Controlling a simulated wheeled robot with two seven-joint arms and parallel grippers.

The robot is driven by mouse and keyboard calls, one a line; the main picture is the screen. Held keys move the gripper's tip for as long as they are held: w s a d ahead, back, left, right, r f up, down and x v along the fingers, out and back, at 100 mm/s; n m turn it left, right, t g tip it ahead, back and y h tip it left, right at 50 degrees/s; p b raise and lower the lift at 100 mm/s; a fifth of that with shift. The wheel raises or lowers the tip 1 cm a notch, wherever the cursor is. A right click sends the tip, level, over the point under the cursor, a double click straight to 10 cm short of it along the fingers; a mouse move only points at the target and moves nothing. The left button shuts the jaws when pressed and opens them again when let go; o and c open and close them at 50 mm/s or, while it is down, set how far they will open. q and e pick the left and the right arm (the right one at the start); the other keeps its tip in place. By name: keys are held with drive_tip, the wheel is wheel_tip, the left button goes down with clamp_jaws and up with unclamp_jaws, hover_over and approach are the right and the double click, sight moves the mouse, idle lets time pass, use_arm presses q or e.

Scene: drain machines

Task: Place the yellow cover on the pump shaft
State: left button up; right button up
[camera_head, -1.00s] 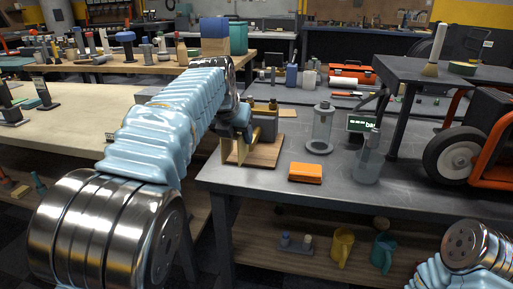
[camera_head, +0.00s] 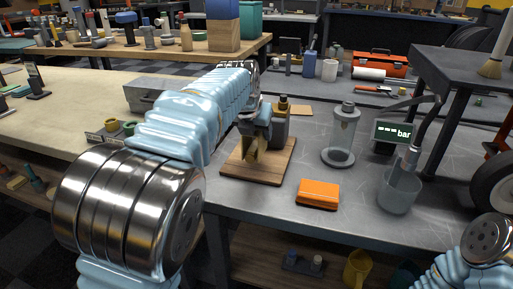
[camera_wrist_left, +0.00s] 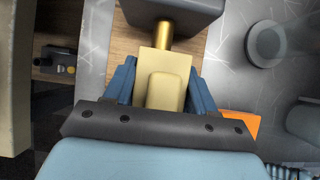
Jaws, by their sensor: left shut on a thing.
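My left gripper (camera_wrist_left: 161,88) is shut on the yellow cover (camera_wrist_left: 155,65), with one blue finger on each side. In the head view my left gripper (camera_head: 256,137) is over the wooden base board (camera_head: 262,180), beside the grey pump (camera_head: 281,128). The cover shows only partly there, below the fingers. In the left wrist view the brass pump shaft (camera_wrist_left: 166,36) runs from the dark pump body (camera_wrist_left: 175,8) to the cover's far edge. They line up closely. I cannot tell whether the cover is seated or just in front. My right gripper is out of view.
An orange block (camera_head: 318,194) lies right of the board on the grey table (camera_head: 290,222). A clear cylinder (camera_head: 344,130), a glass beaker (camera_head: 399,190) and a pressure display (camera_head: 394,132) stand further right. Mugs are on the shelf below.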

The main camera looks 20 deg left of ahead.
sight(256, 143)
use_arm(q)
drive_tip(key=shift+f+b, duration=0.35)
drive_tip(key=shift+f, duration=1.55)
drive_tip(key=shift+f, duration=0.1)
drive_tip(key=o, duration=1)
drive_tip(key=shift+o, duration=0.2)
drive_tip(key=p+v, duration=0.1)
drive_tip(key=v, duration=1.1)
